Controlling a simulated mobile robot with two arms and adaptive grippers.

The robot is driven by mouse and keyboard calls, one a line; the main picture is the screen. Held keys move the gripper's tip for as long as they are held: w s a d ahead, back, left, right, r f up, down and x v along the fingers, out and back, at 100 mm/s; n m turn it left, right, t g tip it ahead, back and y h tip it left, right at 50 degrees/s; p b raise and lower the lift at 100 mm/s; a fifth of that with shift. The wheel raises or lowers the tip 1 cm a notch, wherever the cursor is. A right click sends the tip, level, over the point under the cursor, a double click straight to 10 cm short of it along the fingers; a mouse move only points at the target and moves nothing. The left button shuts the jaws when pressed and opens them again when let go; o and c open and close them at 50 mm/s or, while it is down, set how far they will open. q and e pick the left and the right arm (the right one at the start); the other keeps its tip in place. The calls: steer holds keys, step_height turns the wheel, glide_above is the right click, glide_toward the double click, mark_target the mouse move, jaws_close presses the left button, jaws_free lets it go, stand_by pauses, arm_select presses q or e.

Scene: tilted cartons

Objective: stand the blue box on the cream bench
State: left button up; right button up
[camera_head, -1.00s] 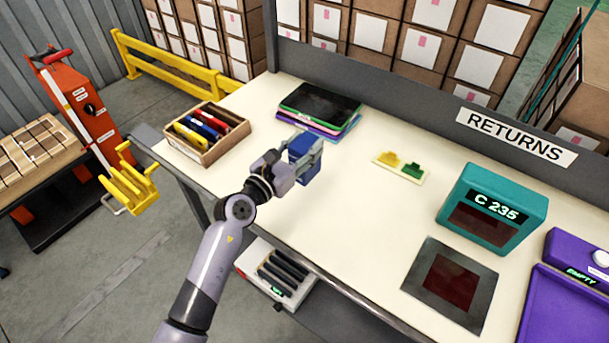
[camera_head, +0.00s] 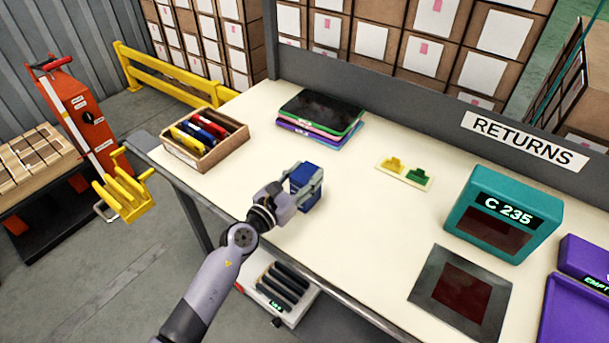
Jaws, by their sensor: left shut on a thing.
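The blue box (camera_head: 304,175) is in the head view, left of the middle, over the cream bench (camera_head: 365,237). My left gripper (camera_head: 303,187) is shut on it, with fingers on its sides. The box looks upright or nearly so. Its lower part is close to the bench top, but I cannot tell whether it touches. The fingers and gripper body hide part of the box. My right gripper does not show.
A carton of coloured items (camera_head: 206,139) stands at the bench's left end. Stacked tablets (camera_head: 320,113) lie behind the box. A yellow and green piece (camera_head: 404,173), a teal C 235 device (camera_head: 502,214) and a dark plate (camera_head: 460,287) lie to the right. Bench in front is clear.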

arm_select(q)
steer(key=o, duration=1.2)
steer(key=shift+o, duration=0.2)
steer(key=shift+r, duration=0.2)
steer(key=v, duration=1.2)
